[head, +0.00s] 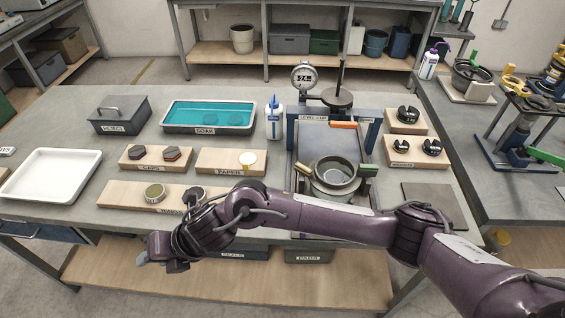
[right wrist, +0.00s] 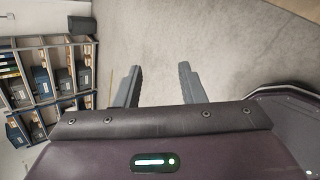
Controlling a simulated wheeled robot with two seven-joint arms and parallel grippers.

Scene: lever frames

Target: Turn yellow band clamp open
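A round metal pot (head: 335,178) sits in the lever frame (head: 290,150) at the middle of the bench. A small yellowish grip (head: 305,169) and an olive-yellow block (head: 368,170) show beside its rim; I cannot tell for sure which belongs to the yellow band clamp, or whether it is open. My right arm crosses in front of the bench from the right and hides the frame's lower part. My right gripper (head: 156,250) is at the front left, well away from the pot; its fingers are apart and empty in the right wrist view (right wrist: 157,88). My left gripper is not in view.
An orange bar (head: 343,125) and a dial gauge (head: 304,77) stand at the frame's back. A white tray (head: 50,175), a teal-filled tray (head: 208,116) and labelled wooden boards (head: 230,168) lie left. Black knobs on boards (head: 407,128) lie right. Yellow-handled tools (head: 513,80) stand on the right bench.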

